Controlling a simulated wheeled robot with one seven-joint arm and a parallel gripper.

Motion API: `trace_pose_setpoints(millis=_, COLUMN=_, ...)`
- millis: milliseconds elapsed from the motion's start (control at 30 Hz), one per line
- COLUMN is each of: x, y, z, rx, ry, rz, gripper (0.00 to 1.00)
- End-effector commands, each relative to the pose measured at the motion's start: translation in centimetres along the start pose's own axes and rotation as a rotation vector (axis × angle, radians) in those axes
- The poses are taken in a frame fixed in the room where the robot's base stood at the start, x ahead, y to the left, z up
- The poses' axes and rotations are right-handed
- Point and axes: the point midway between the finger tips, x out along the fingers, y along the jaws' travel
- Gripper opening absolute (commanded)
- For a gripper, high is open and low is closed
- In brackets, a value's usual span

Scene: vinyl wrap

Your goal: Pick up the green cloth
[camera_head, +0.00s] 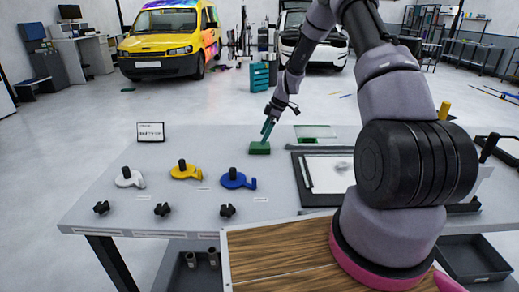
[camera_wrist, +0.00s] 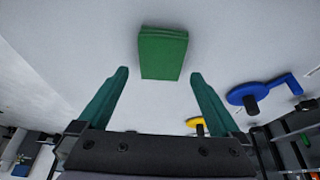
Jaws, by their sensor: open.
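The green cloth (camera_head: 259,148) is a small folded block lying on the grey table, near its far edge. In the wrist view the cloth (camera_wrist: 162,54) is ahead of the fingertips, roughly centred between them. My gripper (camera_head: 268,127) has teal fingers pointing down just above the cloth in the head view. In the wrist view my gripper (camera_wrist: 157,75) is open, with nothing between its fingers. The cloth looks apart from the fingers; the exact height above it is hard to tell.
Blue (camera_head: 237,180), yellow (camera_head: 185,171) and white (camera_head: 129,178) hooked tools lie left of centre on the table (camera_head: 110,205). Several black knobs lie in front of them. A small sign (camera_head: 150,132) stands at the back left. A black-framed tray (camera_head: 303,180) is right of the cloth.

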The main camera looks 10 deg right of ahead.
Motion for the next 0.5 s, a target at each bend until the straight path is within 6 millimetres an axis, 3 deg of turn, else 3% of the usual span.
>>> trace_pose_setpoints(millis=233, x=3.8, y=-0.2, z=0.1, rx=0.001, ry=0.000, rz=-0.004, gripper=1.00)
trace_pose_setpoints(millis=500, x=4.4, y=-0.1, z=0.1, rx=0.001, ry=0.000, rz=-0.001, gripper=1.00)
